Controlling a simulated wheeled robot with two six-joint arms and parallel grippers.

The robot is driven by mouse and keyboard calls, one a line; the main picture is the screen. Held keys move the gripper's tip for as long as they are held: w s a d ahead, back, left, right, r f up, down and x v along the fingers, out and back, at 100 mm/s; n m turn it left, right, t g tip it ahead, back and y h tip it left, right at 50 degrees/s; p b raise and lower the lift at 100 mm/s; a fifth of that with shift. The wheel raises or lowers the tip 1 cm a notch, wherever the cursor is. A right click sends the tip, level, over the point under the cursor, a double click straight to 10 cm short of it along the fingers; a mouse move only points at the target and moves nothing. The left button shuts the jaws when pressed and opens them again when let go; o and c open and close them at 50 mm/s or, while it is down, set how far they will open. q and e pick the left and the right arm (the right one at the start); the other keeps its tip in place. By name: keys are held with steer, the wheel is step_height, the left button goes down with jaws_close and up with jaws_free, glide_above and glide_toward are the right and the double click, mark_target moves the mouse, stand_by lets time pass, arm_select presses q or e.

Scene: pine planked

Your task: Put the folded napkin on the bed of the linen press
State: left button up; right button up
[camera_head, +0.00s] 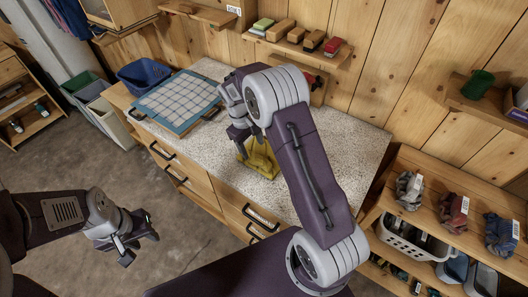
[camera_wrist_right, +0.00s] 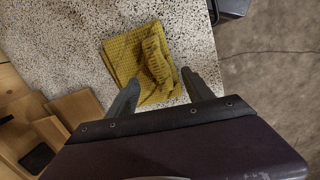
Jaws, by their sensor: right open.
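A folded yellow napkin (camera_head: 260,163) lies on the speckled counter, partly hidden by my right arm in the head view. In the right wrist view the napkin (camera_wrist_right: 125,65) shows a waffle weave and a raised fold. My right gripper (camera_head: 243,140) is open and empty above it, with its fingers (camera_wrist_right: 158,85) on either side of the napkin's near part in the wrist view. A flat blue-framed board with a checked cloth surface (camera_head: 178,98), apparently the press bed, lies at the counter's left end. My left gripper (camera_head: 130,243) hangs over the floor, apparently open and empty.
The speckled counter (camera_head: 345,135) has free room right of my arm. A blue bin (camera_head: 142,74) stands beyond the board. A wall shelf (camera_head: 300,45) holds several blocks and brushes. A rack with rolled cloths (camera_head: 453,213) and a white basket (camera_head: 410,238) stands at right.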

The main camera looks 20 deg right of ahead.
mark_target(255, 156)
steer(key=shift+w+a+f, duration=0.1)
steer(key=shift+w+f, duration=0.2)
steer(key=shift+f, duration=0.45)
steer(key=shift+w+a+f, duration=0.1)
steer(key=shift+w+f, duration=0.1)
steer(key=shift+f, duration=0.05)
steer(key=f, duration=0.1)
steer(key=d+f+p, duration=0.1)
steer(key=f, duration=0.2)
steer(key=shift+s+d+p, duration=0.2)
steer(key=shift+s+p, duration=0.05)
steer(key=shift+p, duration=0.15)
steer(key=shift+d+f, duration=0.1)
steer(key=shift+f, duration=0.2)
steer(key=shift+w, duration=0.1)
steer(key=c, duration=0.4)
jaws_close()
arm_select(q)
steer(key=shift+w+a+r, duration=0.15)
steer(key=shift+w+r, duration=0.05)
steer(key=shift+r, duration=0.25)
steer(key=shift+w+a+r, duration=0.1)
steer(key=shift+w+r, duration=0.05)
steer(key=shift+r, duration=0.25)
